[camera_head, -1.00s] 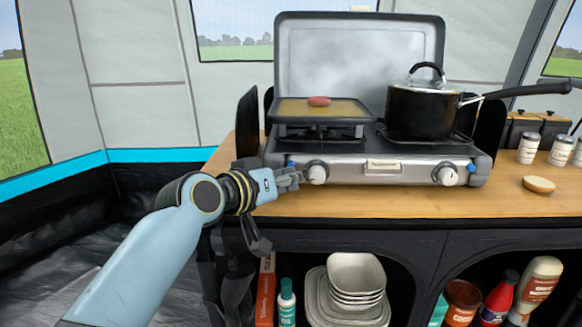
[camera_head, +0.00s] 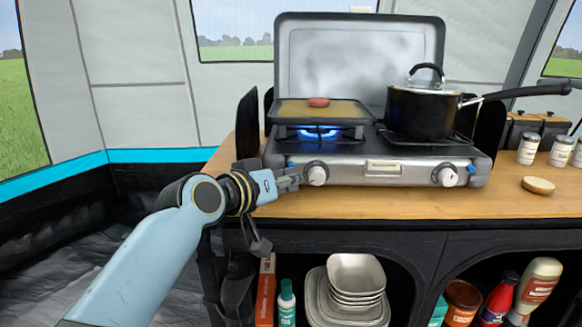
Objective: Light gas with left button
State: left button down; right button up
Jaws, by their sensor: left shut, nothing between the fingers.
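The camping stove (camera_head: 372,185) stands on the wooden counter with its lid up. A small blue button (camera_head: 291,164) shows at the left of its front, just above my left gripper's fingers. The left knob (camera_head: 317,174) is white and close to the fingertips. A blue flame (camera_head: 322,133) burns on the left burner, under a flat griddle pan (camera_head: 318,112). My left gripper (camera_head: 296,181) is shut and empty at the stove's left front; whether it touches the stove is unclear. My right gripper is out of view.
A second blue button (camera_head: 471,169) and the right knob (camera_head: 445,175) are at the stove's right. A black lidded pot (camera_head: 421,113) sits on the right burner, its handle reaching right. A pinkish item (camera_head: 318,102) lies on the griddle. Jars (camera_head: 528,148) and a small bowl (camera_head: 538,185) stand right.

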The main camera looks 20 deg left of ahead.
pick_arm(q)
jog(key=shift+s+d, duration=0.15)
jog(key=shift+s, duration=0.45)
jog(key=shift+s+d+p, duration=0.15)
jog(key=shift+s+p, duration=0.25)
jog(key=shift+p, duration=0.05)
jog(key=s, duration=0.2)
jog(key=s+d+p, duration=0.1)
jog(key=s, duration=0.1)
